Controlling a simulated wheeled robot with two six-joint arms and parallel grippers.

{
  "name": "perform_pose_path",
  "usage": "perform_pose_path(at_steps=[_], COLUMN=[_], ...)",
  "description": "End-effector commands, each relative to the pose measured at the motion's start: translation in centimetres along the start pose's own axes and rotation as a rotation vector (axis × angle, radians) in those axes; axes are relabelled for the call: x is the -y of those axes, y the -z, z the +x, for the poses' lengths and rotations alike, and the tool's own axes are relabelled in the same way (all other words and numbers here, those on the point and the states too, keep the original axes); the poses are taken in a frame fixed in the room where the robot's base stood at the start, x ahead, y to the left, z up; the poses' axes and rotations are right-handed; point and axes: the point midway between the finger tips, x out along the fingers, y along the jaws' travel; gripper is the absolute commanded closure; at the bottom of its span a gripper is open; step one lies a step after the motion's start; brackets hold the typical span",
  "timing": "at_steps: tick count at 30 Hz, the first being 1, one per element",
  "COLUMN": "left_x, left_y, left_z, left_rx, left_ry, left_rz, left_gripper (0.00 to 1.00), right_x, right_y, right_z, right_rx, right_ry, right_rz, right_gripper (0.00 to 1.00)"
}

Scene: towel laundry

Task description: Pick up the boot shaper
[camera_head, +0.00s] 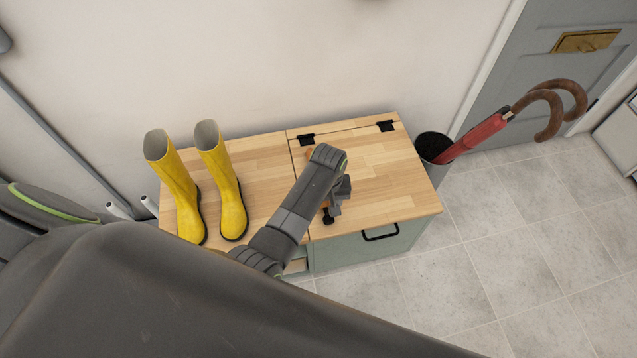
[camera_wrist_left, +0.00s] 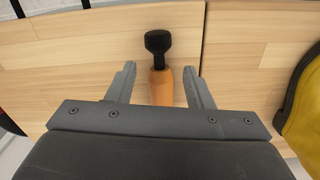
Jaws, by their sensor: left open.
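The boot shaper, an orange body with a black knob, lies on the wooden bench top. In the head view its black knob (camera_head: 328,217) shows near the front edge, and the middle is hidden under my left arm. My left gripper (camera_head: 336,203) is low over it. In the left wrist view, the boot shaper (camera_wrist_left: 162,88) sits between the two open fingers of my left gripper (camera_wrist_left: 159,70), with the knob beyond the fingertips. Gaps show on both sides, so the fingers are apart from it. My right gripper is not in view.
Two yellow boots (camera_head: 178,190) stand upright on the bench's left half. A bin (camera_head: 433,146) with a red umbrella (camera_head: 478,136) stands at the bench's right. A drawer handle (camera_head: 381,233) is on the front.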

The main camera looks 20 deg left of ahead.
Motion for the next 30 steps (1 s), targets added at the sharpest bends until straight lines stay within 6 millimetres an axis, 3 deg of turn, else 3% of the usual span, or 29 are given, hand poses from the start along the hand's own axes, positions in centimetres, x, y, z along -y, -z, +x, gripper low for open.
perform_pose_path(at_steps=[9, 18, 28, 30], left_x=[-0.2, -0.2, -0.2, -0.2], left_y=[0.3, 0.3, 0.3, 0.3], left_z=[4.3, 4.5, 4.5, 4.5], left_rx=[0.002, 0.001, 0.001, 0.001], left_ry=[0.001, 0.001, 0.001, 0.000], left_rz=[-0.001, -0.001, -0.001, -0.001], left_gripper=[0.53, 0.54, 0.98, 1.00], right_x=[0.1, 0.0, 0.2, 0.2], right_y=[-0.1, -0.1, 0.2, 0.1], right_z=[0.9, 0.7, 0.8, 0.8], right_rx=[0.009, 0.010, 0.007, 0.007], right_ry=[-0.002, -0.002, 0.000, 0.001], right_rz=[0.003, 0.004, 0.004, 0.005], right_gripper=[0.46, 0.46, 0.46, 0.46])
